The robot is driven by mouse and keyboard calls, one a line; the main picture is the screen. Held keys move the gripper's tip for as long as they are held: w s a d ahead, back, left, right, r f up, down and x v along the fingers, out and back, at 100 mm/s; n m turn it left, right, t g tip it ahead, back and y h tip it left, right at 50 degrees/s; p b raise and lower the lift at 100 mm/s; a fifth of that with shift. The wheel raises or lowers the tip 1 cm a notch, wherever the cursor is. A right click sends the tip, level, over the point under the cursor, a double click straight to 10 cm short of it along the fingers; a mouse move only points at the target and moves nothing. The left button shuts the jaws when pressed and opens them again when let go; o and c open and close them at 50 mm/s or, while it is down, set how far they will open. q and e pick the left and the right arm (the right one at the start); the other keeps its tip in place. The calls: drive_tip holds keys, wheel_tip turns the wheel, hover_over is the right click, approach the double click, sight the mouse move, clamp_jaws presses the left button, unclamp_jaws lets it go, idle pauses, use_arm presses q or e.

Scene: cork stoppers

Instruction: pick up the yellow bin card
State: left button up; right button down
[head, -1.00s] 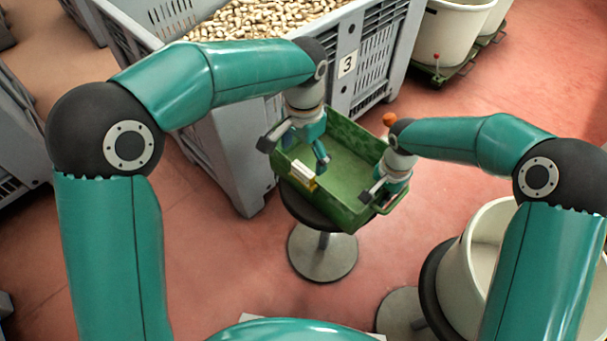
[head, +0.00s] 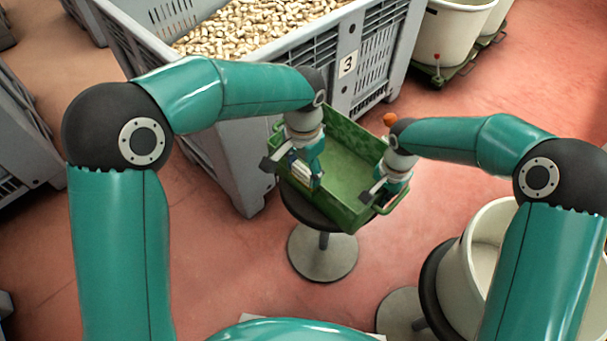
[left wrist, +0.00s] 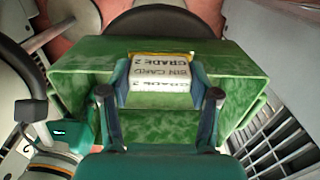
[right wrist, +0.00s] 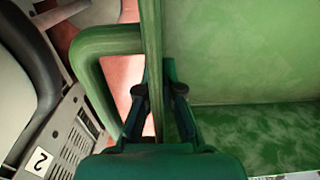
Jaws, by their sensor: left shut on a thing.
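The bin card (left wrist: 160,75) is white with dark print reading "BIN CARD GRADE 2" and a yellow strip along its far edge. It also shows in the head view (head: 302,169), at the near left side of a green tray (head: 350,165). My left gripper (head: 305,172) is shut on the card, with a finger at each side of it. My right gripper (right wrist: 158,75) is shut on the tray's wall, beside the tray's handle (right wrist: 90,50); it also shows in the head view (head: 385,190).
The tray rests on a dark round stool (head: 322,250). A grey crate full of corks (head: 260,25) stands close behind it. White tubs stand at the back right (head: 450,40) and the near right (head: 480,260).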

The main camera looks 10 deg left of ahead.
sight(303, 169)
use_arm(q)
drive_tip(key=shift+r, duration=0.15)
wheel_tip(303, 169, up, 10)
drive_tip(key=shift+f, duration=0.1)
use_arm(e)
drive_tip(key=c, duration=1.2)
unclamp_jaws()
drive_tip(key=shift+c, duration=0.2)
drive_tip(key=shift+r, duration=0.1)
